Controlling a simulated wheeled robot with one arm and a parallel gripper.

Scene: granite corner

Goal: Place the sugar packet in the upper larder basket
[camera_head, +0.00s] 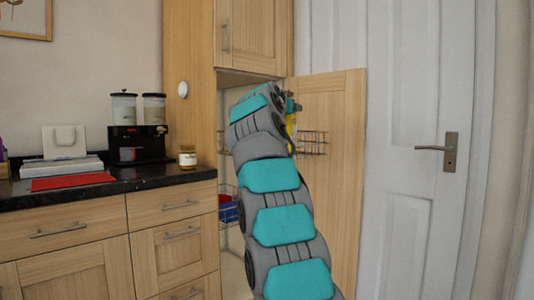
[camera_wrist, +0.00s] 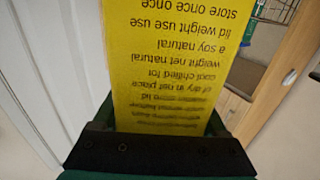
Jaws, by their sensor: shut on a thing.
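The sugar packet is a yellow block with dark printed text, upside down in the wrist view (camera_wrist: 160,40). Only a sliver of it shows in the head view (camera_head: 291,125), beside my arm. My gripper (camera_head: 291,104) is shut on the packet; its dark fingers flank the packet in the wrist view (camera_wrist: 160,112). The upper larder basket (camera_head: 314,143) is a wire basket beside the open door, partly hidden by my arm. The packet is near its upper left part; I cannot tell how far apart they are. A wire basket also shows at the wrist view's top right (camera_wrist: 278,9).
The open wooden larder door (camera_head: 335,200) stands right of my arm, in front of a white door (camera_head: 410,220). A lower basket (camera_head: 229,190) holds blue and red things. A black counter (camera_head: 150,182) at left carries a jar (camera_head: 187,157) and a coffee machine (camera_head: 140,143).

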